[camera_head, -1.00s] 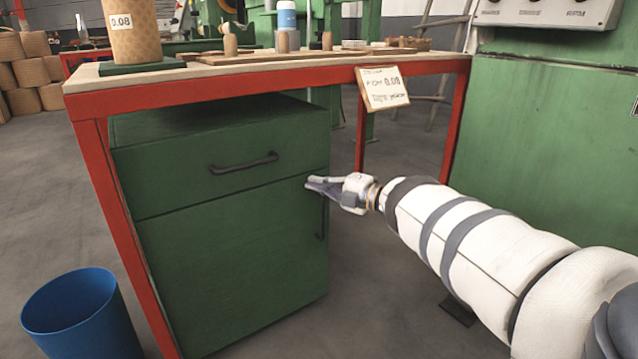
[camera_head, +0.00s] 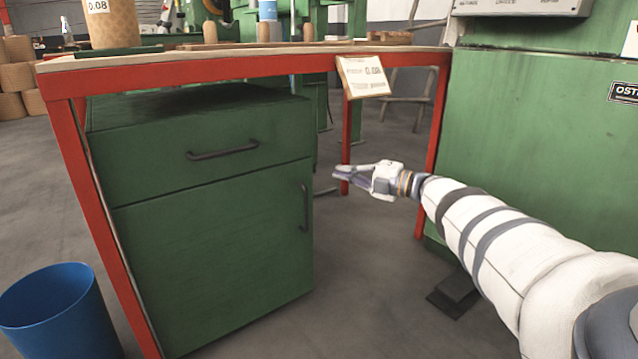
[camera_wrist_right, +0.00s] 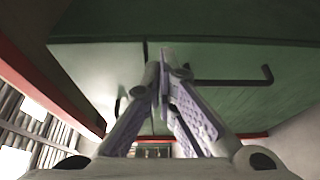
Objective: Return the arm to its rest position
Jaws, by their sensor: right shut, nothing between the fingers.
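My right arm comes in from the right in the head view, with its gripper (camera_head: 340,174) in front of the workbench, just right of the green cabinet (camera_head: 215,235). The gripper is shut with nothing between its fingers, and it appears clear of the cabinet. The wrist view shows the shut fingertips (camera_wrist_right: 165,65) in front of the cabinet's green face, with a dark handle beside them. The cabinet's drawer and its door both look closed. My left gripper is not in view.
A red-framed workbench (camera_head: 240,62) stands over the cabinet. A tag (camera_head: 363,76) hangs on its front edge. A blue bin (camera_head: 60,312) stands at the lower left. A large green machine (camera_head: 540,140) is at the right. Floor between cabinet and machine is open.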

